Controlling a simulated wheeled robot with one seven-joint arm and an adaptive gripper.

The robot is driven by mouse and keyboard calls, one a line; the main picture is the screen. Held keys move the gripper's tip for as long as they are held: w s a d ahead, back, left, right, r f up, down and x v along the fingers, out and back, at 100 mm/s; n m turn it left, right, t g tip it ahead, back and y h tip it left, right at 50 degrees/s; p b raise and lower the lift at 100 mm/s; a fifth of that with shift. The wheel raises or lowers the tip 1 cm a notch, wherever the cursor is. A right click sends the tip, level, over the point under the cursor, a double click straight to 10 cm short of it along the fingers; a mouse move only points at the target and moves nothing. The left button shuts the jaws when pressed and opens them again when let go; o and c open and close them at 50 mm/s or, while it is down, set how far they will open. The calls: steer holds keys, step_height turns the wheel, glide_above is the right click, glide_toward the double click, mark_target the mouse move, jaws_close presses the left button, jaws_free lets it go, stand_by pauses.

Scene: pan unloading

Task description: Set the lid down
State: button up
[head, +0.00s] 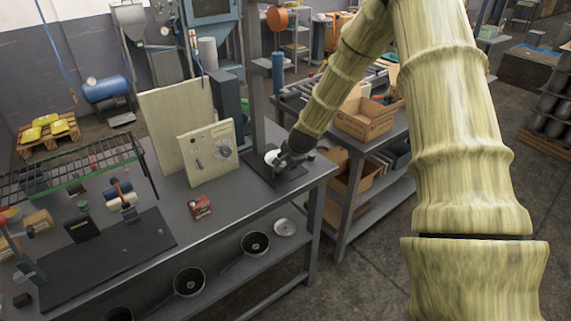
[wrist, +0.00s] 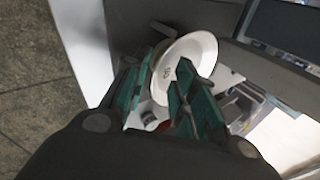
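A pale round lid (wrist: 199,50) shows in the wrist view, tilted, with small dark marks near its middle. My gripper (wrist: 158,92) has its teal fingers on either side of the lid's near part and appears shut on it. One finger covers some of the lid. In the head view my gripper (head: 282,158) is above the right end of the workbench (head: 235,215), close to the dark base of a post. Only a small white part of the lid (head: 271,156) shows there, beside the gripper. I cannot tell whether the lid touches anything below.
A cream panel box (head: 207,154) stands just left of my gripper, and a small red box (head: 200,207) lies in front of it. A dark post (head: 256,90) rises close behind. Pans (head: 255,244) and a round grey disc (head: 286,227) are on the lower shelf.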

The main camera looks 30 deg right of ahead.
steer(key=shift+r, duration=0.2)
steer(key=shift+b+v, duration=1.25)
steer(key=shift+v, duration=4.55)
steer(key=s+a+f+n+g, duration=0.1)
steer(key=s+a+f+n, duration=0.4)
steer(key=f, duration=0.4)
steer(key=s+a+f+n+g, duration=0.2)
steer(key=s+a+f, duration=0.1)
steer(key=s+f, duration=0.5)
steer(key=s+a+f+n+g, duration=0.1)
steer(key=s+a+f+n, duration=0.35)
steer(key=f, duration=0.55)
steer(key=s+a+f+n+g, duration=0.1)
steer(key=s+a+f+n, duration=0.1)
steer(key=s, duration=0.6)
steer(key=s+a+f+n+g, duration=0.1)
steer(key=s+a+f+n, duration=0.2)
steer(key=s+a+f, duration=0.2)
steer(key=s+a+f+n+y, duration=0.1)
steer(key=s+a+f+n, duration=0.2)
steer(key=s, duration=0.7)
steer(key=shift+s+a+f+g, duration=0.4)
steer(key=shift+a+f, duration=0.2)
steer(key=shift+a, duration=0.25)
